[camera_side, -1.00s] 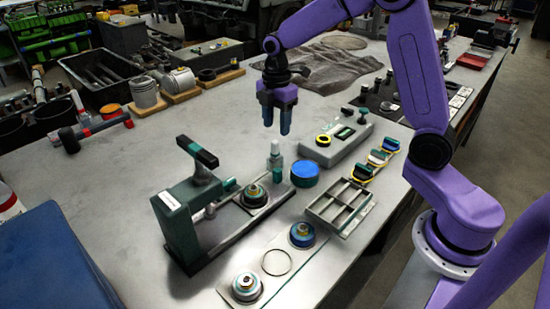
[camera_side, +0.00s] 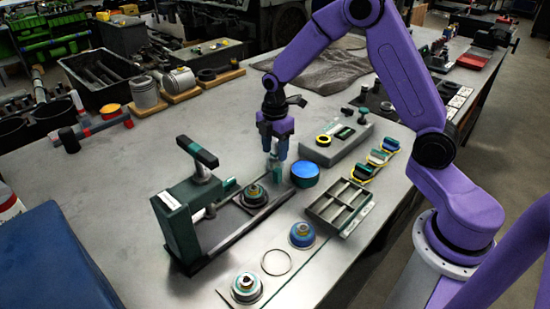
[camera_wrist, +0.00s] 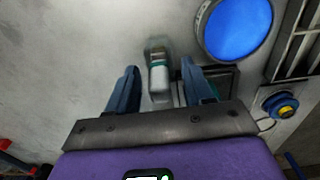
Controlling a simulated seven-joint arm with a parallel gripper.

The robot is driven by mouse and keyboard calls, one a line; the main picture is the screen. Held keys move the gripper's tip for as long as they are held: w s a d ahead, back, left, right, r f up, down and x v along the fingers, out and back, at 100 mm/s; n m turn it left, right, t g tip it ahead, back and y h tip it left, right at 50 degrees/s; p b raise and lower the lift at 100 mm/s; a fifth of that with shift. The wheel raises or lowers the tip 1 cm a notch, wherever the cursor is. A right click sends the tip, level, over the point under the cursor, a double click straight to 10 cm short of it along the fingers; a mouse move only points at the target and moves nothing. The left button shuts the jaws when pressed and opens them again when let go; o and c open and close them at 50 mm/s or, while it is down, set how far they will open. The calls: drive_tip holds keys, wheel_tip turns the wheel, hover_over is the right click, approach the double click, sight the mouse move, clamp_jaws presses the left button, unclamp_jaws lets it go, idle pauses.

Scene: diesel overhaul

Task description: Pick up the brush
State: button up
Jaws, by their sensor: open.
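What looks like the brush, a small upright piece with a pale grey top and a teal band, stands at the far end of the green fixture (camera_side: 178,222). It shows in the side view (camera_side: 276,173), partly hidden by my fingers, and in the wrist view (camera_wrist: 158,72). My gripper (camera_side: 273,154) is open, pointing down, just above or around its top. In the wrist view the brush appears between my two fingers (camera_wrist: 159,84), with a gap on each side. I cannot tell how far down the fingers reach beside it.
A blue round tin (camera_side: 305,173) stands close to the right of the brush. A grey divided tray (camera_side: 340,207) and a grey block with inserts (camera_side: 337,145) lie further right.

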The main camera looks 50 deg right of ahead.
clamp_jaws()
wheel_tip(320, 180, up, 10)
drive_tip(key=shift+r, duration=0.1)
idle(0.5)
